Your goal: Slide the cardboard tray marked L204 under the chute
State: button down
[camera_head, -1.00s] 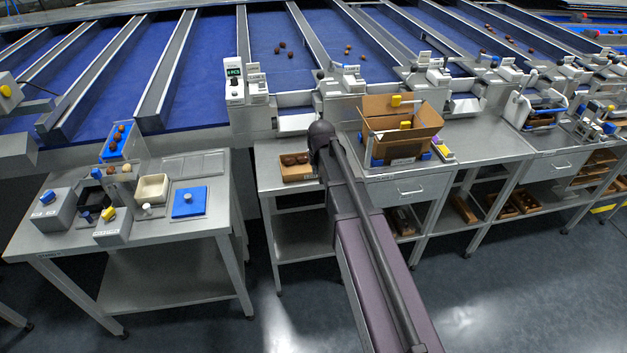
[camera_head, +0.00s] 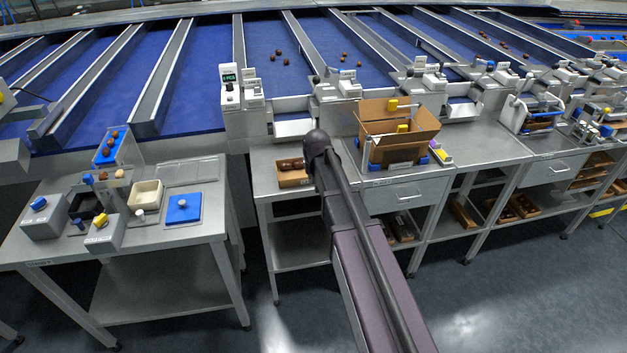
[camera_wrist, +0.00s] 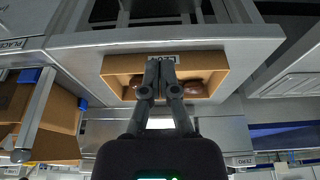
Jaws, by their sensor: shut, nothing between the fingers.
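A small open cardboard tray (camera_head: 288,183) with brown dates in it stands on the metal table left of my arm. It also shows in the wrist view (camera_wrist: 113,66), with dates on both sides of my fingers. A white label (camera_wrist: 172,57) on its near wall is partly covered by my fingertips, and its text cannot be read. My gripper (camera_wrist: 160,63) is shut and empty, its tips over the label side of the tray; contact cannot be told. In the head view my arm hides the gripper. A pale chute outlet (camera_head: 293,128) lies just behind the tray.
A larger cardboard box (camera_head: 412,145) stands on the table right of my arm. A display post (camera_head: 230,90) rises at the back left. A separate table (camera_head: 170,245) with a blue plate (camera_head: 184,208) stands left, across a gap.

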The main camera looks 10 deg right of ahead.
aim_at(309, 186)
jog(key=shift+b+x, duration=3.35)
jog(key=shift+x, duration=0.4)
jog(key=w, duration=0.2)
jog(key=shift+w+r, duration=0.25)
jog(key=shift+w, duration=0.7)
jog(key=w, duration=1.7)
jog(key=shift+s, duration=0.1)
